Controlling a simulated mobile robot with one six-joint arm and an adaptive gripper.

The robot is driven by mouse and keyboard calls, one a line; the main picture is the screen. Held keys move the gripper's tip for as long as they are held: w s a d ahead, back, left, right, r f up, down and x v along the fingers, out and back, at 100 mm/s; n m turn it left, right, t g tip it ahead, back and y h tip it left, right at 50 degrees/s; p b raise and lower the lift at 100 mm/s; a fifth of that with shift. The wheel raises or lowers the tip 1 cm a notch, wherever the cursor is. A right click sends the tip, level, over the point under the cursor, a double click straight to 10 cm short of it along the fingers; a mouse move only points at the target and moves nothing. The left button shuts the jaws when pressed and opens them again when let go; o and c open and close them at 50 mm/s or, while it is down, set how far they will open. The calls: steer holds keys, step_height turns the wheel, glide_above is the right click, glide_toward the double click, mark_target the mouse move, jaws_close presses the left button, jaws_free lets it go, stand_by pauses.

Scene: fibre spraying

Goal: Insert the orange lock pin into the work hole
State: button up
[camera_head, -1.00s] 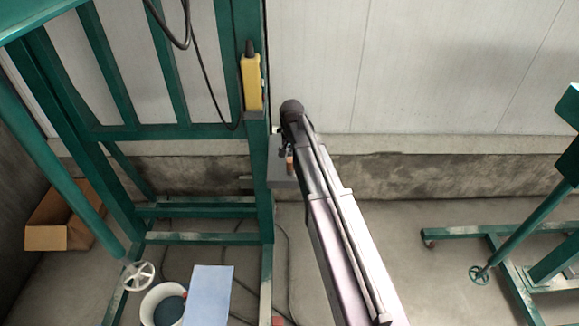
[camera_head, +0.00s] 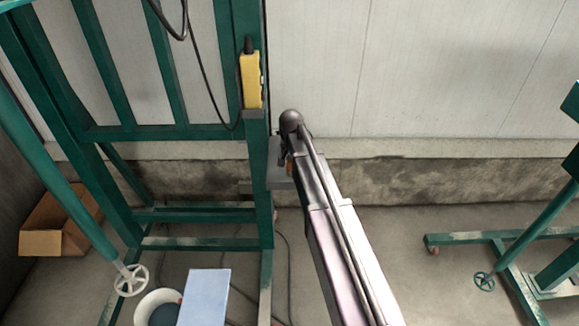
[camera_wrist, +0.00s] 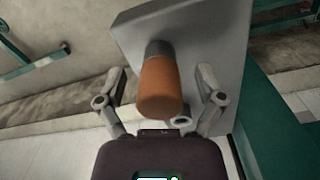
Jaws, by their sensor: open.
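The orange lock pin (camera_wrist: 160,88) has a dark grey collar (camera_wrist: 159,48) and stands out from a grey plate (camera_wrist: 205,35) in the wrist view. My gripper (camera_wrist: 161,72) is open, with one finger on each side of the pin and gaps visible on both sides. A round ring-like opening (camera_wrist: 182,121) shows beside the pin's free end, perhaps the work hole. In the head view, a little of the pin (camera_head: 290,168) shows beside my arm, above the grey plate (camera_head: 279,184). My gripper is mostly hidden there.
A green frame post (camera_head: 263,200) stands just left of the plate, carrying a yellow control box (camera_head: 251,80). A white bucket (camera_head: 150,305), a pale board (camera_head: 205,297) and a cardboard box (camera_head: 55,225) are low at left. Floor to the right is clear up to another green stand (camera_head: 500,250).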

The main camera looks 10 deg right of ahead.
jaws_close()
stand_by(0.3)
steer(key=shift+r, duration=0.2)
step_height(320, 180, up, 4)
steer(key=p, duration=0.4)
steer(key=shift+f, duration=0.1)
steer(key=s+a, duration=0.4)
steer(key=s, duration=0.3)
steer(key=s+a+p, duration=0.1)
steer(key=s+a, duration=0.3)
steer(key=s, duration=0.3)
steer(key=shift+r, duration=0.4)
steer(key=shift+s+d, duration=0.1)
